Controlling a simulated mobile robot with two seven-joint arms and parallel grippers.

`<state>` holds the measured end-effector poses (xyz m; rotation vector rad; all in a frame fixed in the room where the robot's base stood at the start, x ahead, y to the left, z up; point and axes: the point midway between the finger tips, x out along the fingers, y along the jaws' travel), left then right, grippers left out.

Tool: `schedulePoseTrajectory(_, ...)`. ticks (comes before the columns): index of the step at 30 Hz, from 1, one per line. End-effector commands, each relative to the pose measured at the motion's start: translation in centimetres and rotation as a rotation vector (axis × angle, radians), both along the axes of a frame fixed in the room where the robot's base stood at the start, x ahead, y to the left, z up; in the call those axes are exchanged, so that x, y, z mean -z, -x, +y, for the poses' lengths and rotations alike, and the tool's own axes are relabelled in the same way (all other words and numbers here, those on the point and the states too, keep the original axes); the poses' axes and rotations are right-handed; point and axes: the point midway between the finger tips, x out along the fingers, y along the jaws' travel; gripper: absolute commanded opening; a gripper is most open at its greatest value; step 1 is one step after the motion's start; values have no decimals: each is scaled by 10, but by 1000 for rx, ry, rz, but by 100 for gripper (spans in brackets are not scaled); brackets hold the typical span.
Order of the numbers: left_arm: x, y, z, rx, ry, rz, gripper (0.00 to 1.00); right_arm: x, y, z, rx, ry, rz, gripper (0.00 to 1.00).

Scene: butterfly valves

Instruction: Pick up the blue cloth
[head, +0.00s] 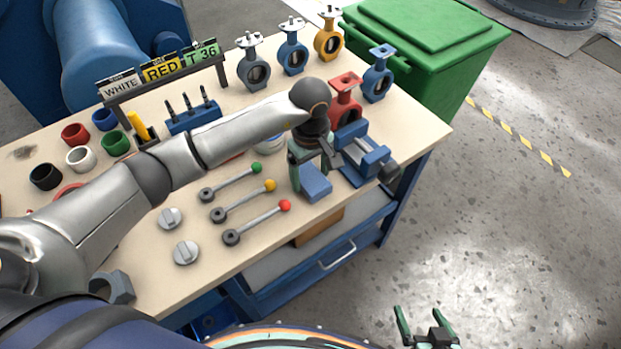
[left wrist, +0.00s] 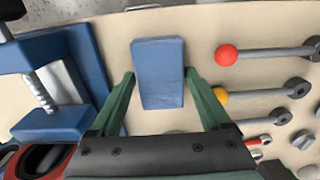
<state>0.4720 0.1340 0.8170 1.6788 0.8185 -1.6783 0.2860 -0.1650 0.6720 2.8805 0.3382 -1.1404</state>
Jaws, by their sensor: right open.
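The blue cloth (head: 316,183) is a folded flat rectangle on the workbench near its front edge, left of the blue vise. In the left wrist view the cloth (left wrist: 158,72) shows ahead of and between the two green fingers of my left gripper (left wrist: 158,78). That gripper (head: 310,163) is open and points down over the cloth, with small gaps on both sides. I cannot tell its exact height above the cloth. My right gripper (head: 427,325) is open and empty, away from the bench over the floor.
The blue vise (head: 362,158) stands close beside the cloth. Levers with green, yellow and red knobs (head: 285,206) lie to the left. Several butterfly valves (head: 292,55) stand along the back. A green bin (head: 432,40) is beyond the bench.

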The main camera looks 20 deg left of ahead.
Motion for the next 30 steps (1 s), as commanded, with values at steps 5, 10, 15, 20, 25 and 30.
schedulePoseTrajectory(5, 0, 0, 0, 0, 0, 0, 60, -2, -2, 0, 0, -1, -5, 94)
schedulePoseTrajectory(10, 0, 0, 0, -1, 0, 0, 40, -3, -3, 1, 0, -3, -9, 94)
schedulePoseTrajectory(15, 0, 0, 0, -1, 0, 0, 21, -3, -3, 1, 0, -3, -10, 94)
schedulePoseTrajectory(20, -1, 0, 0, -1, 0, 0, 20, -3, -4, 1, 0, -3, -10, 94)
schedulePoseTrajectory(25, -4, 0, 0, -1, 0, -1, 20, -3, -4, 1, 0, -3, -8, 94)
schedulePoseTrajectory(30, -21, -1, 1, 1, -1, -6, 20, 1, -3, 2, 0, -3, -5, 94)
